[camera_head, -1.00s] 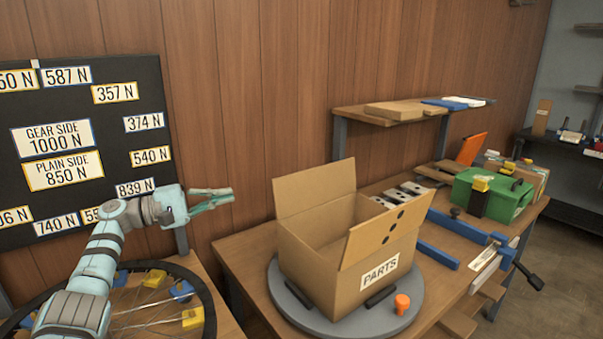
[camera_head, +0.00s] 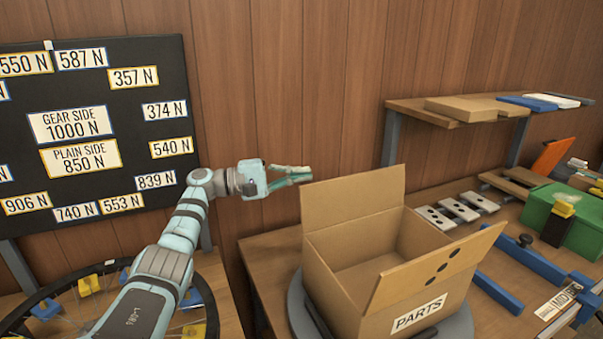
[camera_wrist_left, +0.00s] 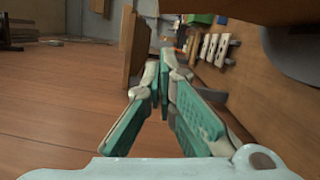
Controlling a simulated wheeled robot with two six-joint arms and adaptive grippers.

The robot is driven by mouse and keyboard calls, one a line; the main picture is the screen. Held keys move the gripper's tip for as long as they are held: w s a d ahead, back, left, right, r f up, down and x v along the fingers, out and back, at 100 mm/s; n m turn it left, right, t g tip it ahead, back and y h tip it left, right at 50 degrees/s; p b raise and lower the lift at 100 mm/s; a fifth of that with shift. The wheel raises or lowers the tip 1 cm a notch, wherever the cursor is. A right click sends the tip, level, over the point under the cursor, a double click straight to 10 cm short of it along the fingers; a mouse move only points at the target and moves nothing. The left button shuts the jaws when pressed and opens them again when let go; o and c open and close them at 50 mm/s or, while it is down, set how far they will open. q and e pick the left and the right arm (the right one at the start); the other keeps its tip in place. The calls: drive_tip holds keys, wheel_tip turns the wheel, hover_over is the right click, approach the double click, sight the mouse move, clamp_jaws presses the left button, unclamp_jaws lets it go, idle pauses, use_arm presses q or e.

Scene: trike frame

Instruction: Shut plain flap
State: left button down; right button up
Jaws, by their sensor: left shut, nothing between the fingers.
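The cardboard PARTS box (camera_head: 375,310) stands with its top open. Its plain flap (camera_head: 355,200) stands upright along the far left side. The flap with black dots (camera_head: 435,265) is raised on the near right side. My left gripper (camera_head: 309,174) is shut and empty, with its tips at the upper left corner of the plain flap. I cannot tell whether they touch it. In the left wrist view, the shut fingers (camera_wrist_left: 163,60) point ahead, and a brown surface, likely the box (camera_wrist_left: 265,8), fills the top right. My right gripper is not in view.
The box sits on a grey turntable (camera_head: 455,328) on the wooden bench. A shelf (camera_head: 430,112) stands behind it. Dotted blocks (camera_head: 468,208), a blue clamp (camera_head: 525,260) and a green case (camera_head: 575,215) lie to the right. A spoked wheel (camera_head: 60,308) is at lower left.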

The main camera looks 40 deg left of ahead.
sight(357, 197)
use_arm(q)
drive_tip(key=w+d+p, duration=0.1)
drive_tip(key=w+d, duration=0.2)
drive_tip(key=d, duration=0.5)
drive_tip(key=shift+r, duration=0.35)
drive_tip(key=shift+s+d+r+m, duration=0.15)
drive_tip(key=shift+d+r+m, duration=0.05)
drive_tip(key=shift+d+m, duration=0.1)
